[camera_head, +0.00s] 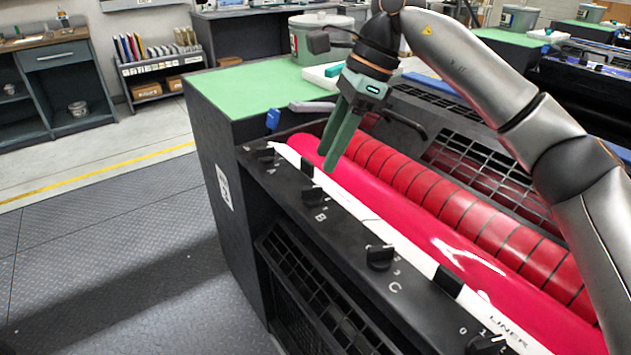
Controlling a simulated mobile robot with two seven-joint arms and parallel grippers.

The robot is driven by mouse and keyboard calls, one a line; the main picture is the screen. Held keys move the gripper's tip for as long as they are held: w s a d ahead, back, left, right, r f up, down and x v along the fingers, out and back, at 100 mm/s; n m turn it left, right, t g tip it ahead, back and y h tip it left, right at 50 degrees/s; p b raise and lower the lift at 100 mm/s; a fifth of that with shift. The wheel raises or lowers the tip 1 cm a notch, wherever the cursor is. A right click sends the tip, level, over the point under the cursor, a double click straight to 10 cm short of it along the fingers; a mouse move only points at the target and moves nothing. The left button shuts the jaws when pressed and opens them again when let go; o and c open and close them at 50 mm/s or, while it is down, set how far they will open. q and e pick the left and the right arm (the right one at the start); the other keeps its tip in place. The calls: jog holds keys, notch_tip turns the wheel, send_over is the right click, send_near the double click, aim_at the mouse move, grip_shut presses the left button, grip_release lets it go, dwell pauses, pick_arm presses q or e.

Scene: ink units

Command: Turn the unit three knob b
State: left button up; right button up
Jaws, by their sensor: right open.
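The ink unit (232,150) has a black front rail with a row of black knobs. Knob b (313,195) sits on the rail above the letter B, between knob A (265,153) and knob C (380,256). My right gripper (318,163) is open and empty, its green fingers pointing down above the red roller, just beyond knob b in the picture. The fingers appear apart from the knob. The unit's number is too small to read on its white side label (223,187). My left gripper is out of view.
A glossy red roller (400,215) and a ribbed red roller (450,200) lie behind the rail. A white strip marked LINER (410,252) runs along it. A grey bucket (308,40) stands on the green top. The floor at left is clear.

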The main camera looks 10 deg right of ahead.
aim_at(311, 187)
jog(key=x, duration=0.6)
jog(key=shift+f+b, duration=0.2)
jog(key=shift+b, duration=0.1)
grip_shut()
